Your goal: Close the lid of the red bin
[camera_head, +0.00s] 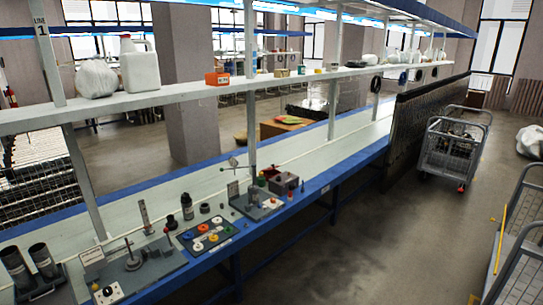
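I see no red bin with a lid that I can make out clearly. A small orange-red box (217,78) sits on the white upper shelf. A small red container (270,172) stands on the workbench beside a grey-and-red box (284,183); both are too small to tell whether they have a lid or how it stands. My gripper is not in view.
The long blue-edged workbench (340,144) holds fixtures, a tray of coloured rings (207,236) and dark tubes (43,261). A wire cart (452,150) stands on the right, another cart (520,262) nearer. The grey floor between is clear.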

